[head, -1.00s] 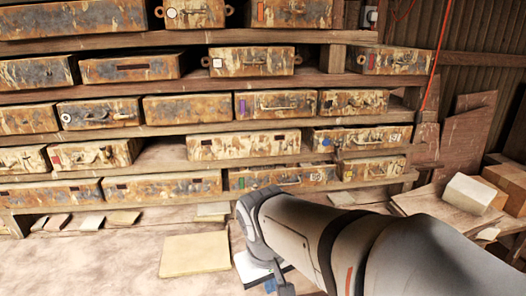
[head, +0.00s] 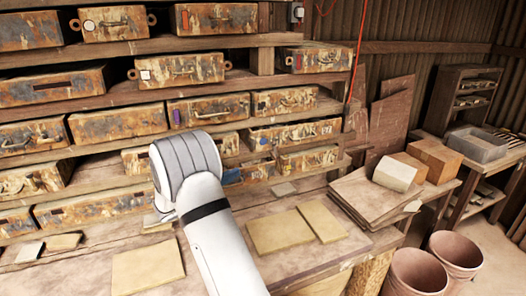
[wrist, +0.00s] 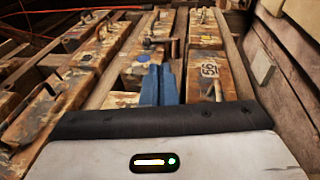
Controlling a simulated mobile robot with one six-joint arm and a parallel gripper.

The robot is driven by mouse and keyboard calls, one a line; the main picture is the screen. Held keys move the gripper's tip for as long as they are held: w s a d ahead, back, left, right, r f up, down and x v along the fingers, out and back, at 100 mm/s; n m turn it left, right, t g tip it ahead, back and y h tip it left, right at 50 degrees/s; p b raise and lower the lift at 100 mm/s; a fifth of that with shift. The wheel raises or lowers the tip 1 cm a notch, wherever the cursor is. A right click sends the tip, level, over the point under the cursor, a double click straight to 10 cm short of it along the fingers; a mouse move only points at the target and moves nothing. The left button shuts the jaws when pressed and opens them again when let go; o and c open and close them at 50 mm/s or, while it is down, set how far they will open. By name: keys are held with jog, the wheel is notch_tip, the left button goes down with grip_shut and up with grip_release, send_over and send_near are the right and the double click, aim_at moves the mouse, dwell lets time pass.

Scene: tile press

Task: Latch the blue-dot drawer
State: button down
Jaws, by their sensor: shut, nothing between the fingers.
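The blue-dot drawer (head: 300,132) is in the lower right part of the rack, a rusty, peeling box with a handle and a dark mark at its right end. Its blue dot shows near the left end. In the wrist view the rack appears turned on its side, and the blue dot (wrist: 143,58) is just past my fingertips. My gripper (wrist: 160,74) is shut and empty, its blue fingers close to the drawer's left end; I cannot tell if they touch it. Whether the drawer is fully in or latched I cannot tell.
A drawer with a black number (wrist: 209,70) lies in the row below, close beside my fingers. The bench below holds flat tiles (head: 280,230). Boxes (head: 434,160) stand at the right, with two buckets (head: 456,257) on the floor. A red cord (head: 358,50) hangs at the rack's right.

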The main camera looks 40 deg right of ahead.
jog(key=p, duration=0.5)
send_near(273, 149)
jog(key=shift+t+h, duration=0.3)
jog(key=x, duration=0.2)
jog(key=s+x, duration=0.1)
jog(key=x, duration=0.2)
jog(key=shift+r, duration=0.15)
jog(key=shift+p+x, duration=0.35)
jog(key=shift+x, duration=0.4)
